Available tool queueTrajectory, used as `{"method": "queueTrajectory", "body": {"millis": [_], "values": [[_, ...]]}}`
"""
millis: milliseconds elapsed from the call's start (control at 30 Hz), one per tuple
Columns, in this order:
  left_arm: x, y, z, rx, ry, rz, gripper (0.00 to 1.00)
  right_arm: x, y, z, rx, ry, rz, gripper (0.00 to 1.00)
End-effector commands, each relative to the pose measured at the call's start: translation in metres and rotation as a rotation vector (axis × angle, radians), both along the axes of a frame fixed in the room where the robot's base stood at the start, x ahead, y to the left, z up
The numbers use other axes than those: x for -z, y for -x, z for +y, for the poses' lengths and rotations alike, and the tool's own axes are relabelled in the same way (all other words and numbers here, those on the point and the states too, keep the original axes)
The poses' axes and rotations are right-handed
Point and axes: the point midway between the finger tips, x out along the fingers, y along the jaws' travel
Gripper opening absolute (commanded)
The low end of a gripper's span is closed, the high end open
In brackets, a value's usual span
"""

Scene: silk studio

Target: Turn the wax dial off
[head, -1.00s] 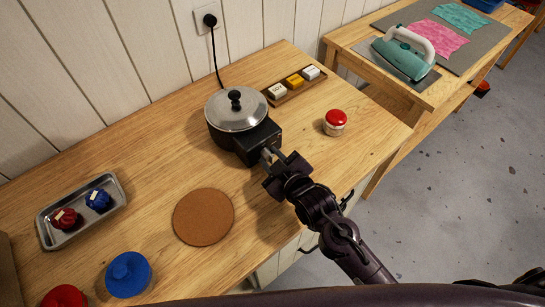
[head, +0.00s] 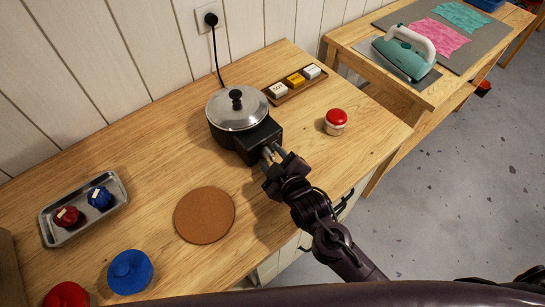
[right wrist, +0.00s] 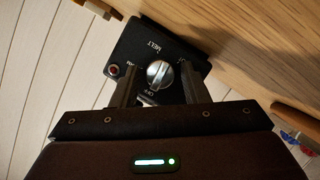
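The wax dial (right wrist: 160,74) is a round silver knob on the black control box of the wax pot. In the right wrist view, MELT is printed on one side of it and OFF near its lower left edge. I cannot tell which mark its pointer meets. My right gripper (right wrist: 160,88) is open, with one finger on each side of the dial and gaps between. In the head view the right gripper (head: 272,156) is at the front of the control box (head: 260,138), and the dial is hidden. The lidded pot (head: 237,110) stands behind. My left gripper is not in view.
A red-topped jar (head: 336,121) stands right of the gripper. A rack of small blocks (head: 295,85) is behind it. A round cork mat (head: 205,215), a metal tray (head: 120,205) and a blue lid (head: 130,271) lie left. The wood between pot and tray is clear.

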Motion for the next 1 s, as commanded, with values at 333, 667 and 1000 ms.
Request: {"method": "queueTrajectory", "body": {"millis": [333,667,1000], "values": [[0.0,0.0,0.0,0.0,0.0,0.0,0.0,0.0,0.001,0.0,0.0,-0.001,0.001,0.49],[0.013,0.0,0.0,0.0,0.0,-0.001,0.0,-0.011,0.043,-0.015,-0.001,0.0,0.003,0.49],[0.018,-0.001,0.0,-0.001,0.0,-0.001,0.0,-0.024,0.07,-0.026,-0.001,0.0,0.001,0.49]]}}
